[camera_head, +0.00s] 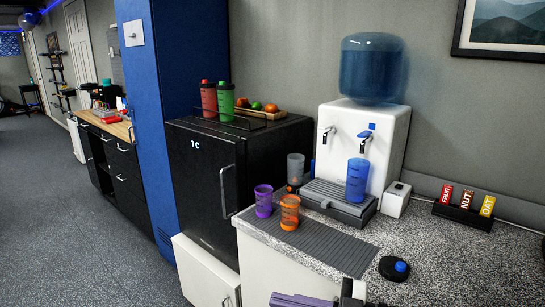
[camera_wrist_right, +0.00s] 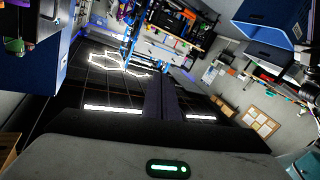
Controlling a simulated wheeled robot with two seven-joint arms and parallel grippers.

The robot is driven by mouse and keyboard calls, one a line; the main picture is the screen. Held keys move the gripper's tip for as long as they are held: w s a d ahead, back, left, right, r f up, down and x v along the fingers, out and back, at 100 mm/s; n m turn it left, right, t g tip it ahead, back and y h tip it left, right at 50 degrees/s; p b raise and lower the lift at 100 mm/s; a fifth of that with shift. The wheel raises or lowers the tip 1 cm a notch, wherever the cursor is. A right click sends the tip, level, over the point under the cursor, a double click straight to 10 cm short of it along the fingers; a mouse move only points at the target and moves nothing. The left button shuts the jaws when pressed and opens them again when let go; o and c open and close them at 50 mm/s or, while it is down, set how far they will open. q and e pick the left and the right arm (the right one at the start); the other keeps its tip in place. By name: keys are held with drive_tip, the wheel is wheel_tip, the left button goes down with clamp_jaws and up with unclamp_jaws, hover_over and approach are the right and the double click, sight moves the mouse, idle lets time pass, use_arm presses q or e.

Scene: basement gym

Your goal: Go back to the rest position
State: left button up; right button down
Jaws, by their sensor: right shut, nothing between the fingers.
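My right gripper (camera_head: 347,291) shows only in part at the bottom edge of the head view, low in front of the counter. It is shut and holds nothing. Most of it and its arm are cut off by the frame. My left gripper is not in view. The right wrist view looks out over the room, tilted, and no held object shows in it.
The speckled counter (camera_head: 444,262) holds a water dispenser (camera_head: 392,128) with a blue cup (camera_head: 357,180), purple (camera_head: 263,201) and orange (camera_head: 290,212) cups, a black lid (camera_head: 393,269) and a bar rack (camera_head: 462,215). A black fridge (camera_head: 207,190) stands left. Floor (camera_head: 60,200) is open farther left.

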drive_tip(key=s+d+f+m+t+h, duration=0.3)
drive_tip(key=d+f+m+t+h, duration=0.15)
drive_tip(key=f+m, duration=0.25)
drive_tip(key=s+d+f+m+t+h, duration=0.3)
drive_tip(key=f+m+t+h, duration=0.25)
drive_tip(key=f, duration=0.25)
drive_tip(key=s+d+f+m+g+h, duration=0.1)
drive_tip(key=s+d+f+g+h, duration=0.1)
drive_tip(key=s+f, duration=0.4)
drive_tip(key=s+d+f+m+g+h, duration=0.2)
drive_tip(key=s+d+f+g, duration=0.2)
drive_tip(key=s+f, duration=0.3)
drive_tip(key=s+g, duration=0.1)
drive_tip(key=s, duration=0.2)
drive_tip(key=shift+s+d+f, duration=0.15)
drive_tip(key=shift+s+d, duration=0.1)
drive_tip(key=shift+s, duration=0.05)
